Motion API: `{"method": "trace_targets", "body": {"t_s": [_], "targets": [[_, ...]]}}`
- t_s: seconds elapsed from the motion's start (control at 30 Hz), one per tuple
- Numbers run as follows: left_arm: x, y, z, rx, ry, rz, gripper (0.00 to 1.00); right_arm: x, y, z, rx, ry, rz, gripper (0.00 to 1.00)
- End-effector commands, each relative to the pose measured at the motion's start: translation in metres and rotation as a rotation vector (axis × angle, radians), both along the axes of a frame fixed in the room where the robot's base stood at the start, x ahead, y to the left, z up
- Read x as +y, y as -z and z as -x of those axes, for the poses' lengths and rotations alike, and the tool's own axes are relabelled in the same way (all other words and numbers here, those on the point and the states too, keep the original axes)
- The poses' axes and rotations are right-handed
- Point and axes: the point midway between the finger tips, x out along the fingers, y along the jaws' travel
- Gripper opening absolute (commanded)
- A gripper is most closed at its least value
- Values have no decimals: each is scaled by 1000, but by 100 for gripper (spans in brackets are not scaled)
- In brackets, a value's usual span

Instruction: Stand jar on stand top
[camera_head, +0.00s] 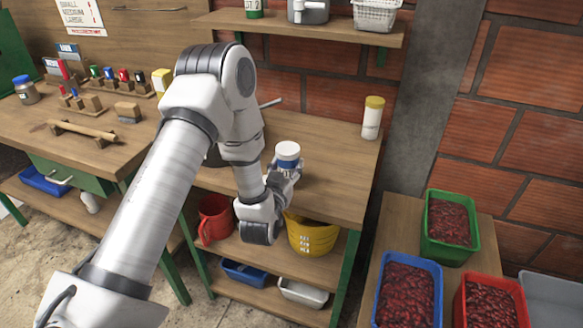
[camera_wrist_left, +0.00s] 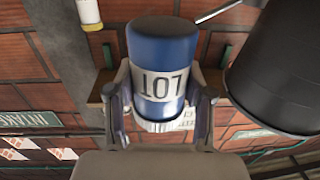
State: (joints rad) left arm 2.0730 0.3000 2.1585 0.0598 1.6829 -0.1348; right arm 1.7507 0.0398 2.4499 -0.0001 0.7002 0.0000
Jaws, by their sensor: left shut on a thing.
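My left gripper (camera_head: 285,172) is shut on a blue jar with a white lid (camera_head: 288,150). The jar is upright in the head view, over or at the front part of the wooden stand top (camera_head: 335,160). I cannot tell whether its base touches the wood. In the left wrist view the jar (camera_wrist_left: 163,65) sits between both fingers, with its LOT label upside down and facing the camera. The fingers and wrist hide its lower part in the head view. My right gripper is not in view.
A white jar with a yellow lid (camera_head: 372,118) stands at the stand's back right. A dark pot (camera_wrist_left: 285,75) with a handle is beside the held jar, mostly hidden behind my arm in the head view. A shelf (camera_head: 300,28) hangs above. Bare wood lies right of the jar.

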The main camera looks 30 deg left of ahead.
Motion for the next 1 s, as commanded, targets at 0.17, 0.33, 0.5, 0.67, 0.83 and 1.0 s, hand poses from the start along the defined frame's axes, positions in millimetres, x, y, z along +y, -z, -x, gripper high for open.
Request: {"method": "trace_targets", "body": {"t_s": [0.17, 0.33, 0.5, 0.67, 0.83, 1.0], "targets": [[7, 12, -22, -2, 0, -1, 6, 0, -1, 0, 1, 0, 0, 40], [13, 28, -38, -1, 0, 1, 6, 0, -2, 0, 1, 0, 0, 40], [12, 28, -38, -1, 0, 1, 6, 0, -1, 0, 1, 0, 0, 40], [12, 33, -37, 0, 0, 1, 6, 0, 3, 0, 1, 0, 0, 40], [12, 32, -37, 0, 0, 1, 77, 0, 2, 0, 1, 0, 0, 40], [12, 32, -37, 0, 0, 1, 77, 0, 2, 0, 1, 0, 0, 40]]}}
